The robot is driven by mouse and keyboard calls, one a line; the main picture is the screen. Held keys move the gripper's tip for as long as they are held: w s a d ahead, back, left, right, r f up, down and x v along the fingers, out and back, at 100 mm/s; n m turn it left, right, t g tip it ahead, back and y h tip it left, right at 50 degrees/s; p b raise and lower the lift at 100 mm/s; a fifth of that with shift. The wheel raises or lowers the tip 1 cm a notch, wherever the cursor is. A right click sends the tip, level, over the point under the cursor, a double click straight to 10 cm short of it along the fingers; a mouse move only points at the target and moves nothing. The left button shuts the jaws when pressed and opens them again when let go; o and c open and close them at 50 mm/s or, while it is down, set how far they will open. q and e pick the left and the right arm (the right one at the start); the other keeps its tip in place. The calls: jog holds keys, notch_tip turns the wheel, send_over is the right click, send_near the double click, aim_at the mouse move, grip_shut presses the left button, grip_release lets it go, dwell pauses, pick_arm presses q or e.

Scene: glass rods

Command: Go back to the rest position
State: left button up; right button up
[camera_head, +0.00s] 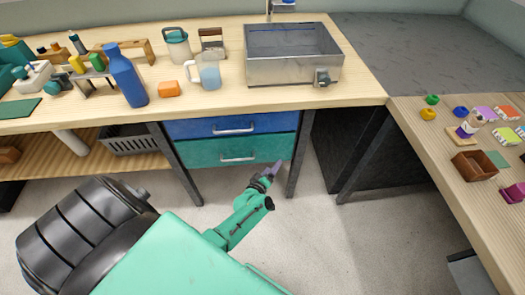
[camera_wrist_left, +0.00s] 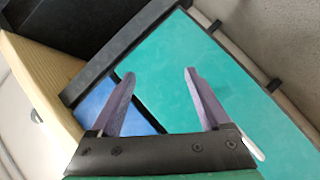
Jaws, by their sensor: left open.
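My left gripper (camera_head: 269,170) is in front of the drawer unit under the bench, below the bench top. The wrist view shows its two purple fingers spread apart with nothing between them, so the left gripper (camera_wrist_left: 160,76) is open and empty. Behind the fingers are the green drawer front (camera_wrist_left: 170,50) and part of the blue drawer front (camera_wrist_left: 98,100). Whether the fingers touch the drawer front cannot be told. My right gripper is not in view.
The bench top (camera_head: 215,105) holds a blue bottle (camera_head: 126,78), an orange block (camera_head: 169,89), a pitcher (camera_head: 208,74) and a metal sink (camera_head: 290,70). The blue drawer (camera_head: 235,127) and green drawer (camera_head: 235,150) look shut. A side table (camera_head: 450,130) holds small items. Floor (camera_head: 350,235) is clear.

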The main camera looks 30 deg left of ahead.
pick_arm(q)
jog(key=shift+s+a+f+m, duration=0.1)
jog(key=shift+s+f+m, duration=0.2)
jog(key=shift+s+f, duration=0.2)
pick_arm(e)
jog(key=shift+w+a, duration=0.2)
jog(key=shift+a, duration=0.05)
pick_arm(q)
jog(key=s+d+f+m+g+h+p, duration=0.1)
jog(key=s+f+m+g, duration=0.3)
jog(key=s+f, duration=0.45)
jog(key=s+d+f+m+g+h, duration=0.15)
jog(key=s+f+m+g, duration=0.35)
jog(key=s, duration=0.6)
jog(key=s+a+f+m+g, duration=0.1)
jog(key=s+f+m+g, duration=0.1)
jog(key=s, duration=0.7)
jog(key=s+a+f+m+g, duration=0.2)
jog(key=s+f+m, duration=0.1)
jog(key=s, duration=0.7)
jog(key=shift+f+y, duration=0.35)
jog(key=shift+f, duration=0.1)
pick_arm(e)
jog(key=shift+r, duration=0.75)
pick_arm(q)
jog(key=shift+w, duration=0.1)
jog(key=shift+r+p, duration=0.1)
jog(key=shift+p, duration=0.2)
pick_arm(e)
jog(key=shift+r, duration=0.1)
